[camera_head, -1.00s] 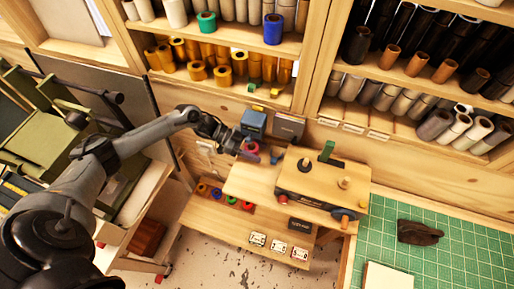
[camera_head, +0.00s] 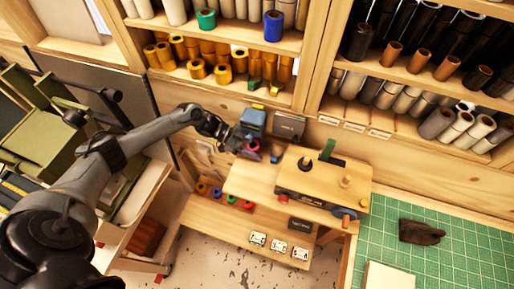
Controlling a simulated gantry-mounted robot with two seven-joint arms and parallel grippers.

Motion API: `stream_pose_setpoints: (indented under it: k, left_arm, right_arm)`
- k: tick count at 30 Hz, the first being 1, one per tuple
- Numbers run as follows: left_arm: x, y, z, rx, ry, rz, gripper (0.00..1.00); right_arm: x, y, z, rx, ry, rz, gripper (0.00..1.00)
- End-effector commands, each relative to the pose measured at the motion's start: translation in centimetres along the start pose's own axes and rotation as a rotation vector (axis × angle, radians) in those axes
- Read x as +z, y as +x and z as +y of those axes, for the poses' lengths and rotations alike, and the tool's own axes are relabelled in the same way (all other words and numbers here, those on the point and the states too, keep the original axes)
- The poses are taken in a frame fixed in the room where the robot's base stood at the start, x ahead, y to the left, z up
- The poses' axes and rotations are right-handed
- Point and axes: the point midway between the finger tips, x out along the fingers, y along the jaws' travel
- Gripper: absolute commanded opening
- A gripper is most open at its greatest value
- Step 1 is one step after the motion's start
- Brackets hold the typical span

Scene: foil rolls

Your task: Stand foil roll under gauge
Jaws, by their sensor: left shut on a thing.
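My left gripper (camera_head: 262,156) is at the left back edge of the wooden bench top. It is small and dark in this view. A small dark, reddish piece (camera_head: 276,153), seemingly a foil roll, shows at its fingertips, and the gripper is shut on it. A red ring-shaped roll (camera_head: 252,145) shows just behind the fingers. My right gripper is not in view.
A blue box device (camera_head: 253,121) and a grey box (camera_head: 289,126) stand behind the gripper. Several coloured rolls (camera_head: 231,199) sit in a lower rack. White tags (camera_head: 278,246) lie on the lower shelf. A green cutting mat (camera_head: 385,230) holds a dark glove (camera_head: 421,232).

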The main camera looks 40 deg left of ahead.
Motion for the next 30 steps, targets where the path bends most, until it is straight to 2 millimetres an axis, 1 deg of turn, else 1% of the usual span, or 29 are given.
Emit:
stream_pose_setpoints:
  k: [2, 3, 5, 14, 17, 22, 23, 24, 30]
  left_arm:
    - [-0.1, 0.0, 0.0, 0.0, 0.001, 0.001, 0.15]
    - [0.0, 0.0, 0.0, 0.0, 0.0, 0.0, 0.55]
    - [0.0, 0.0, 0.0, 0.0, 0.0, 0.0, 0.62]
    - [-0.1, 0.0, 0.0, 0.0, 0.0, 0.0, 0.62]
    - [-0.5, -0.1, 0.0, 0.0, 0.0, 0.0, 0.62]
    - [-1.7, -0.5, 0.0, 0.0, 0.001, 0.0, 0.62]
    - [-1.1, -0.9, 0.0, -0.001, 0.0, -0.002, 0.62]
    - [-0.9, -1.4, 0.0, -0.001, 0.001, -0.002, 0.62]
    - [-1.0, -3.8, 0.0, 0.0, 0.0, -0.002, 0.62]
  right_arm:
    - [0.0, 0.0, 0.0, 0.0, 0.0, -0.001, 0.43]
    - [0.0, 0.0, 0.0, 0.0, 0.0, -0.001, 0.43]
    - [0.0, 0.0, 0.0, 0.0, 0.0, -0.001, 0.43]
    - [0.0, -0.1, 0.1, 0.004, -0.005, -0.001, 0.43]
    - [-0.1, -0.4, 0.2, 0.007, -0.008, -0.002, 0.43]
    - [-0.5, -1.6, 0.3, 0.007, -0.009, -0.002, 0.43]
    - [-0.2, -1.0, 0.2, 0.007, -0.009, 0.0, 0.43]
    - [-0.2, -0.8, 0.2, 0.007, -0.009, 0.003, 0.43]
    - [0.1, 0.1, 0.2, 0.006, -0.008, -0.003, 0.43]
